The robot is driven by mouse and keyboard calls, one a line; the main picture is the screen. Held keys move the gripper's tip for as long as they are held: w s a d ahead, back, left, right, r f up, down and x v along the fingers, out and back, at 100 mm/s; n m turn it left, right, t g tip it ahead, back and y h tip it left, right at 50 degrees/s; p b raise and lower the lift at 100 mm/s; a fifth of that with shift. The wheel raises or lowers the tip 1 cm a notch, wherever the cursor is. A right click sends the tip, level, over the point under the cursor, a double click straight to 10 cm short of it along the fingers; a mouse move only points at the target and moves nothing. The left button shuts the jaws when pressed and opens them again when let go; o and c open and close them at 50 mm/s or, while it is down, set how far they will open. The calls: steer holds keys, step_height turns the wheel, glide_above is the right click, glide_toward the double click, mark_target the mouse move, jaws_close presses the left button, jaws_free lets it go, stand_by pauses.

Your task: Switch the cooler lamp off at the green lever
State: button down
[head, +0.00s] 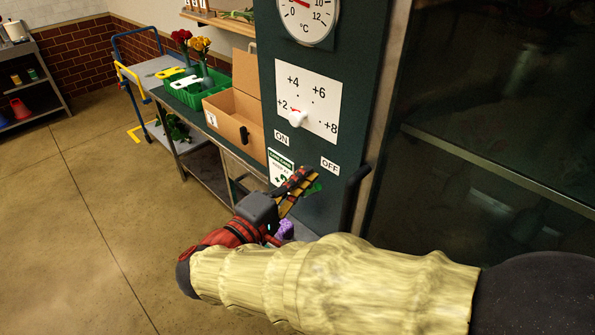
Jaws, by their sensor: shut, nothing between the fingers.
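A dark green panel (262,60) stands beside the cooler's dark glass door. It carries an ON label (281,138) and, lower to the right, an OFF label (330,165). A small part of the green lever (314,188) shows just past my fingertips, below the OFF label. The rest of the lever is hidden behind my gripper. My gripper (302,180) is shut and empty, its fingers pointing up and right at the panel. I cannot tell whether the fingers touch the lever. The lamp itself is not clearly seen.
A white dial plate with a pale knob (297,118) and a round thermometer (308,16) sit above on the panel. A black door handle (354,190) is right of the lever. A cardboard box (233,115) and green crate (190,90) stand on a bench left. The floor at left is clear.

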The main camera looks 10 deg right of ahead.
steer(key=shift+s+d+f, duration=0.2)
steer(key=shift+s+d, duration=0.1)
steer(key=shift+s, duration=0.1)
stand_by(0.5)
steer(key=w+r+p, duration=0.1)
steer(key=w+r, duration=0.1)
steer(key=r, duration=0.1)
steer(key=shift+w+a+r+p, duration=0.2)
steer(key=shift+w+a+p, duration=0.05)
steer(key=shift+a+p, duration=0.15)
steer(key=f+p+v, duration=0.1)
steer(key=p+v, duration=0.1)
steer(key=v, duration=0.8)
steer(key=shift+w+a+f, duration=0.15)
steer(key=shift+w+f, duration=0.05)
